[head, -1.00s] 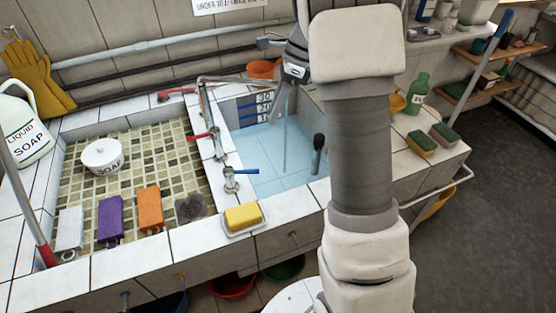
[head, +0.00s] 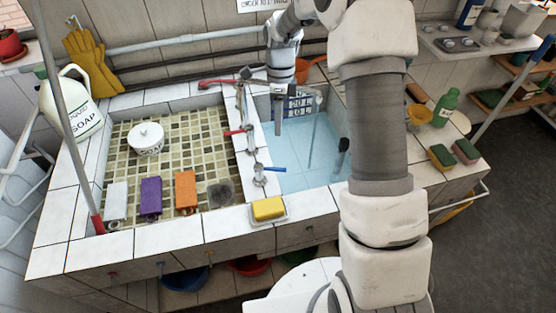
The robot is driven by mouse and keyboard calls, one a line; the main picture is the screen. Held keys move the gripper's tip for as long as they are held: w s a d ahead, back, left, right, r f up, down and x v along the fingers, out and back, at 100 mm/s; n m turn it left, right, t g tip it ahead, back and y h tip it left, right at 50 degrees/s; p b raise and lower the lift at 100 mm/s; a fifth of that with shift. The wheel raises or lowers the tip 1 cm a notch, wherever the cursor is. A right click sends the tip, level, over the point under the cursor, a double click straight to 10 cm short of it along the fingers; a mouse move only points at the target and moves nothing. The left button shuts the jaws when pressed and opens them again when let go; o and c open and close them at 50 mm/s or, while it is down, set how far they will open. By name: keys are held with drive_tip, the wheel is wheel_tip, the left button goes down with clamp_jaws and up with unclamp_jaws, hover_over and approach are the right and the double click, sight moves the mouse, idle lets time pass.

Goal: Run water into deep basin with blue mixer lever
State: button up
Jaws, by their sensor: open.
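The deep basin (head: 310,170) is the right one, pale blue inside, with a numbered depth scale (head: 302,106) on its back wall; I cannot tell how much water it holds. The blue mixer lever (head: 275,169) sits on a short metal tap base (head: 260,178) at the front of the divider and points right over the basin. My gripper (head: 297,118) hangs open, fingers down, over the back of the deep basin, behind and apart from the blue lever.
The shallow tiled basin (head: 165,135) on the left holds a white soap pot (head: 146,138) and several coloured blocks. A yellow sponge (head: 268,208) lies on a dish at the front ledge. A black-handled tool (head: 341,152) leans in the deep basin. A metal spout (head: 241,105) stands near my gripper.

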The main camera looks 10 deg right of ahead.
sight(271, 169)
drive_tip(key=s+f, duration=0.1)
drive_tip(key=f, duration=0.4)
drive_tip(key=s+f+p, duration=0.1)
drive_tip(key=f, duration=0.8)
drive_tip(key=shift+s+a+f, duration=0.3)
drive_tip(key=shift+s+a, duration=0.1)
drive_tip(key=shift+c, duration=0.2)
clamp_jaws()
idle(0.4)
